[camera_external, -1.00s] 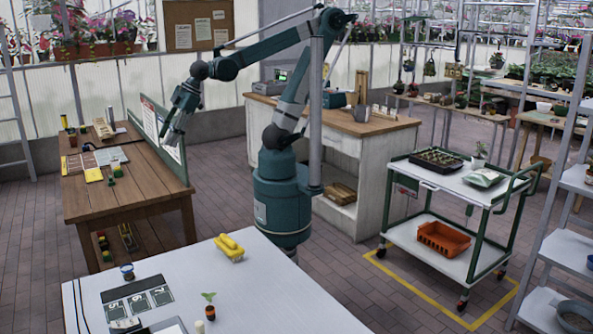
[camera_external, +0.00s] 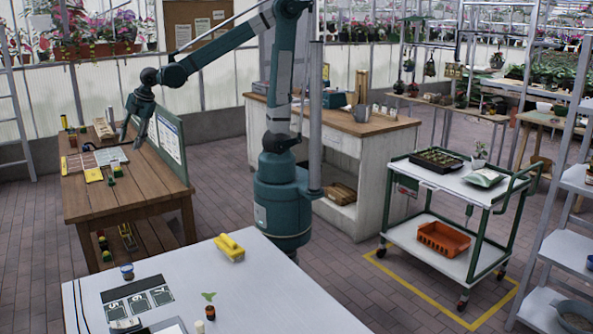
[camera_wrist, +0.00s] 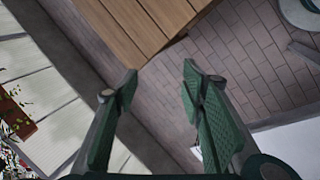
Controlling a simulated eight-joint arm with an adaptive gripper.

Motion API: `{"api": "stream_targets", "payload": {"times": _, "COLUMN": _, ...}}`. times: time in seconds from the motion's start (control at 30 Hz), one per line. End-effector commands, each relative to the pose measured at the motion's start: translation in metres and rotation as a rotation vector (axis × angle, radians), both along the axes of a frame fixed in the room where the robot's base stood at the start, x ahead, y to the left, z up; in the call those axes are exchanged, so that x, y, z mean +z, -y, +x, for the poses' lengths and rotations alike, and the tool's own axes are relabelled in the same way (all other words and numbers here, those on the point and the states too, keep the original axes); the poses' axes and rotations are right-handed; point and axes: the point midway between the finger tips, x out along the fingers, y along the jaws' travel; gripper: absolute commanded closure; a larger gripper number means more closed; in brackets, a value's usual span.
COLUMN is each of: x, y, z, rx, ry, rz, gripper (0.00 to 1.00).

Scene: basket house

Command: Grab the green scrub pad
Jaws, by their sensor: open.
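My gripper (camera_external: 132,138) is over the right part of the wooden table (camera_external: 125,203), pointing down. In the wrist view its two green fingers (camera_wrist: 160,82) are spread apart with nothing between them. I cannot pick out the green scrub pad with certainty. A small green and yellow item (camera_external: 115,169) sits on the wooden table, just below and left of my gripper, too small to identify. In the wrist view only a bare corner of wooden planks (camera_wrist: 140,28) shows at the top, with no pad visible.
An upright green-framed board (camera_external: 168,145) stands along the wooden table's right edge, close to my gripper. Flat trays, a yellow item (camera_external: 93,175) and a tan item (camera_external: 103,129) lie on that table. A yellow object (camera_external: 229,248) is on the white table (camera_external: 270,290).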

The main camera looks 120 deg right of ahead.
Motion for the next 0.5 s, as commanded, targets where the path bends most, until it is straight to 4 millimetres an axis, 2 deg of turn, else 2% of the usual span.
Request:
{"api": "stream_targets", "payload": {"times": 0.03, "x": -0.005, "y": 0.011, "z": 0.007, "rx": 0.015, "ry": -0.014, "rz": -0.013, "gripper": 0.60}}
{"api": "stream_targets", "payload": {"times": 0.5, "x": -0.051, "y": 0.105, "z": 0.052, "rx": 0.202, "ry": -0.177, "rz": -0.131, "gripper": 0.60}}
